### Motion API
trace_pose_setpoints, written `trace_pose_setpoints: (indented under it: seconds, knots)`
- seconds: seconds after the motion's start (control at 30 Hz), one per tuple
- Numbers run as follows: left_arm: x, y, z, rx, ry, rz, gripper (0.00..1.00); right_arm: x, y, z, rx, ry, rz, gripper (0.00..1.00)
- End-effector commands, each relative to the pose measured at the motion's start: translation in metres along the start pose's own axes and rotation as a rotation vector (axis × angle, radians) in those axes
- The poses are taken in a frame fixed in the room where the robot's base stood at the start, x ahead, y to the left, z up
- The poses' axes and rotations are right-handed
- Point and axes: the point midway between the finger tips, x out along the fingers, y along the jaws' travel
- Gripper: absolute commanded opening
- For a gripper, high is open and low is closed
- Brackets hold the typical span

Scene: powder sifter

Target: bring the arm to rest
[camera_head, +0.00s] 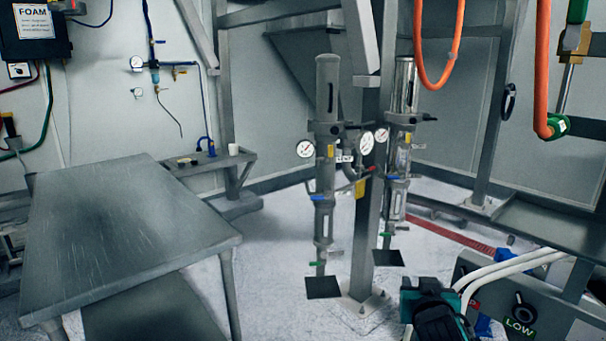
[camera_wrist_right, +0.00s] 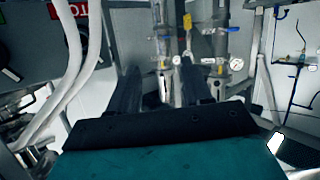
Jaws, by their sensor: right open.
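My right gripper (camera_wrist_right: 160,78) shows in the right wrist view as two dark fingers standing apart, with nothing held between them. Its teal body fills the bottom of that view. In the head view my teal and black right arm end (camera_head: 438,312) is low at the right of centre, in front of a grey panel. Its fingertips are not clear there. My left gripper is in neither view.
A bare metal table (camera_head: 130,225) stands at the left. Two upright metal cylinders with gauges (camera_head: 325,150) stand by a post at the centre. White hoses (camera_head: 510,268) run close beside my right arm, above a panel marked LOW (camera_head: 519,327). Orange hoses (camera_head: 541,75) hang at upper right.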

Motion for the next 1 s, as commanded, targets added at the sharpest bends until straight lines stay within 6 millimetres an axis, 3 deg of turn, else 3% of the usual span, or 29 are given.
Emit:
trace_pose_setpoints:
  seconds: [0.03, 0.2, 0.3, 0.43, 0.6, 0.7, 0.93, 1.0]
  knots:
    - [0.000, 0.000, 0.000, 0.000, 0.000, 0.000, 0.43, -0.011, -0.002, 0.037, -0.030, -0.038, -0.037, 0.49]
    - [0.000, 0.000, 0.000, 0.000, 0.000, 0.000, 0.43, -0.057, -0.010, 0.134, -0.103, -0.127, -0.171, 0.49]
    - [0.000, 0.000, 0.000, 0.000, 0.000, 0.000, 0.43, -0.093, -0.013, 0.182, -0.131, -0.172, -0.244, 0.49]
    - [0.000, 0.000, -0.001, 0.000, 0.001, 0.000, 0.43, -0.142, -0.013, 0.232, -0.149, -0.221, -0.322, 0.49]
    - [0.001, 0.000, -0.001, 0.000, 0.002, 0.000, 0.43, -0.188, -0.011, 0.266, -0.152, -0.257, -0.382, 0.49]
    - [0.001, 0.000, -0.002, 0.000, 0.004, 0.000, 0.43, -0.201, -0.010, 0.273, -0.151, -0.266, -0.397, 0.49]
    - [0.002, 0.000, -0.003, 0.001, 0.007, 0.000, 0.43, -0.205, -0.010, 0.276, -0.151, -0.268, -0.401, 0.49]
    - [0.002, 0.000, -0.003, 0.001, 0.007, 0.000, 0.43, -0.205, -0.010, 0.276, -0.151, -0.268, -0.401, 0.44]
